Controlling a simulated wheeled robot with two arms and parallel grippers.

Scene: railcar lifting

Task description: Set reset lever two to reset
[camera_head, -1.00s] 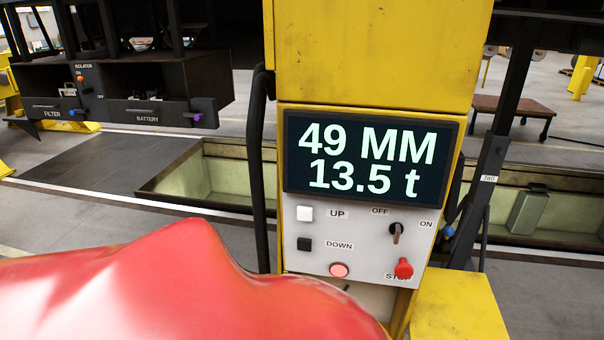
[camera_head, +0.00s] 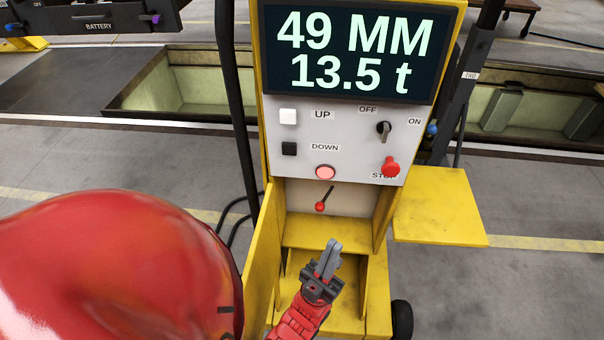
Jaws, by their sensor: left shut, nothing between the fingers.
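A small lever (camera_head: 321,205) with a red knob and a thin dark stem sits on the pale plate below the control panel of the yellow lifting column. Its knob points down and slightly left. I see no readable label beside it. My left gripper (camera_head: 331,247) is shut and empty, in front of the column, a little below the lever in the picture and apart from it. My right gripper is not in view.
Above the lever are a display (camera_head: 355,50) reading 49 MM and 13.5 t, a lit red button (camera_head: 325,172), a red stop knob (camera_head: 390,167) and an OFF/ON switch (camera_head: 383,129). A yellow ledge (camera_head: 440,205) juts out right. A pit (camera_head: 185,80) lies behind.

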